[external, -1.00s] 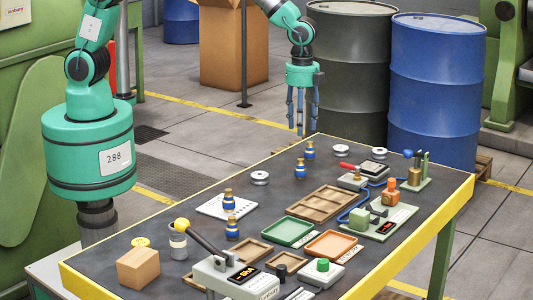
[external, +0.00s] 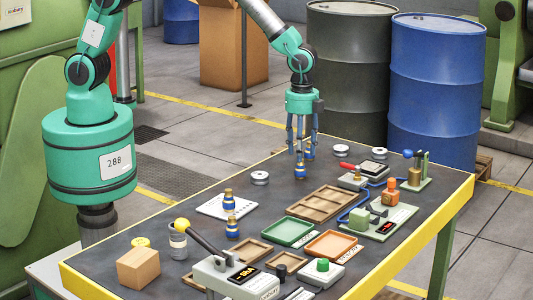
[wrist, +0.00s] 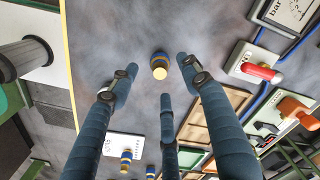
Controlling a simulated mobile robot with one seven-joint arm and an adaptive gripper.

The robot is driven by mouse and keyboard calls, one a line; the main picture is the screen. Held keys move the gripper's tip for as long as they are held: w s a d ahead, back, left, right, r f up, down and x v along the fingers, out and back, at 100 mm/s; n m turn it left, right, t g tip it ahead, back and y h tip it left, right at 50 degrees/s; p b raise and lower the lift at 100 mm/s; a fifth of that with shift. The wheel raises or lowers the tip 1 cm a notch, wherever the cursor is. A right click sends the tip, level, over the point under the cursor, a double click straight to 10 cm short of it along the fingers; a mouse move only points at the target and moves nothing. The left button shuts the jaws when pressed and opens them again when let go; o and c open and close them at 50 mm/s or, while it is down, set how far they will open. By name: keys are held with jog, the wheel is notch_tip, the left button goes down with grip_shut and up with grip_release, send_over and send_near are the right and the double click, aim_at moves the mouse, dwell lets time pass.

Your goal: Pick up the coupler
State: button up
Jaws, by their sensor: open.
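Several couplers, small upright pieces with blue bodies and brass tops, stand on the dark table. Two more, a coupler (external: 229,200) and a coupler (external: 232,228), stand nearer the camera. My gripper (external: 299,150) points down with its three fingers spread, open and empty. In the wrist view, one coupler (wrist: 160,66) shows just beyond the spread fingertips (wrist: 163,80), with no finger touching it visibly. Two more show at the bottom edge.
A wooden compartment tray (external: 323,203), a green tray (external: 289,232) and an orange tray (external: 331,244) lie near the middle. A red-handled device (external: 352,178) stands right of the gripper. Metal spools (external: 260,178) lie nearby. A blue drum (external: 437,90) stands behind the table.

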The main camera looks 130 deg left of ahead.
aim_at(301, 164)
jog(key=shift+d+f+b, duration=0.1)
jog(key=shift+f+b, duration=0.7)
jog(key=shift+f, duration=1.8)
grip_shut()
